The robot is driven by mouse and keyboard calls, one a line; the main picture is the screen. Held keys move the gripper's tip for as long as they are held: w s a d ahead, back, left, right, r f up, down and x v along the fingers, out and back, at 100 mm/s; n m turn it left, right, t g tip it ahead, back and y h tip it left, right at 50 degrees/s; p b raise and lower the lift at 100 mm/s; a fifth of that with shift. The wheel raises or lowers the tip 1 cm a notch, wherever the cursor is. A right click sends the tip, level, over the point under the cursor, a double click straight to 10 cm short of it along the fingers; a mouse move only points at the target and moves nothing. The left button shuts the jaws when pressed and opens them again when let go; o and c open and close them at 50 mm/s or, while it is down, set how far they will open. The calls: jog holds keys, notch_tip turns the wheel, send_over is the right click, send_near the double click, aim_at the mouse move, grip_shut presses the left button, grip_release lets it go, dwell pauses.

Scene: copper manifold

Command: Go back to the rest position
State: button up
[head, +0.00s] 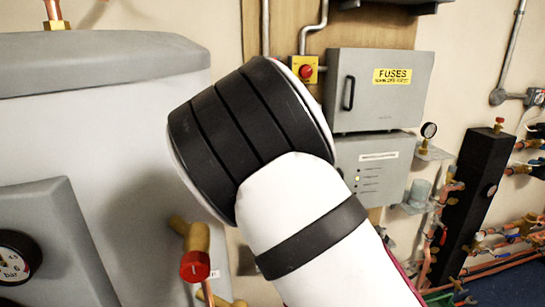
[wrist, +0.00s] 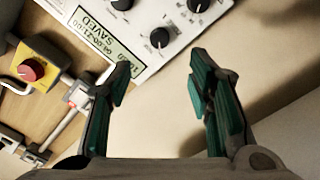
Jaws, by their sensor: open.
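My gripper (wrist: 158,85) is in the wrist view, with its two dark, teal-padded fingers spread apart and nothing between them. Beyond the fingertips is a white control panel (wrist: 150,22) with dark knobs and a greenish display (wrist: 92,38) that reads "SAVED". The panel lies past the fingers, and I see no contact with it. In the head view my white and black arm fills the middle, and my gripper is not visible there.
The head view shows a grey tank (head: 100,62) at left, a pressure gauge (head: 15,258), a red-capped brass valve (head: 195,264), a grey fuse box (head: 380,92) and copper pipes (head: 500,262) at right. A red button on a yellow box (wrist: 32,70) is left of my gripper in the wrist view.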

jog(key=s+d+r+m+g+h, duration=0.1)
jog(key=s+d+m+g+h, duration=0.25)
jog(key=d, duration=0.55)
jog(key=s+d+r+m+g+h, duration=0.1)
jog(key=s+d+r+m+g, duration=0.1)
jog(key=s+d+m, duration=0.55)
jog(key=s+d+g+b, duration=0.1)
jog(key=s+d+g, duration=0.2)
jog(key=s, duration=1.3)
jog(key=s+d+m+g, duration=0.1)
jog(key=s+d+g, duration=0.2)
jog(key=s, duration=1.4)
jog(key=shift+d+b, duration=0.35)
jog(key=shift+d, duration=0.6)
jog(key=shift+r+h, duration=0.15)
jog(key=shift+h, duration=0.1)
